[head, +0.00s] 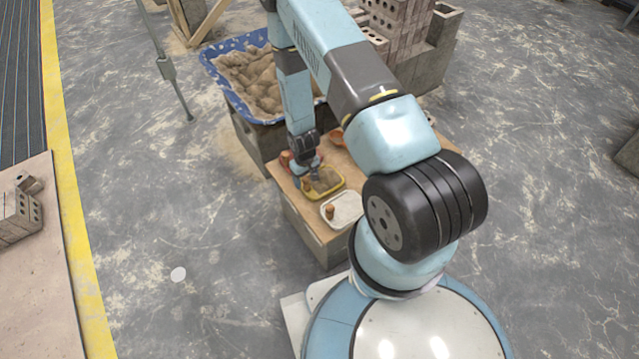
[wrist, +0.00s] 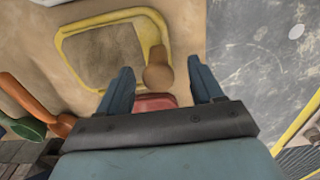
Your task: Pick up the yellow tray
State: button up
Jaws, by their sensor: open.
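The yellow tray (head: 318,198) lies on the low wooden table and holds grey-brown mortar or sand. In the wrist view its yellow rim (wrist: 105,20) fills the upper left, with a rounded brown handle (wrist: 158,76) at its near right corner. My gripper (head: 306,177) is low over the table at the tray's left end. In the wrist view my gripper (wrist: 160,70) is open, with one blue finger on each side of the brown handle. I cannot tell whether either finger touches it. The arm and fingers hide part of the tray in the head view.
A white tray (head: 350,207) stands close in front of the yellow one. A red tray (wrist: 155,102) sits just behind, partly under the gripper. A blue-rimmed tub (head: 226,93) of sand stands behind.

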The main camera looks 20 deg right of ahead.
aim_at(307, 185)
jog(key=shift+d+f, duration=0.1)
jog(key=shift+f, duration=2.05)
grip_shut()
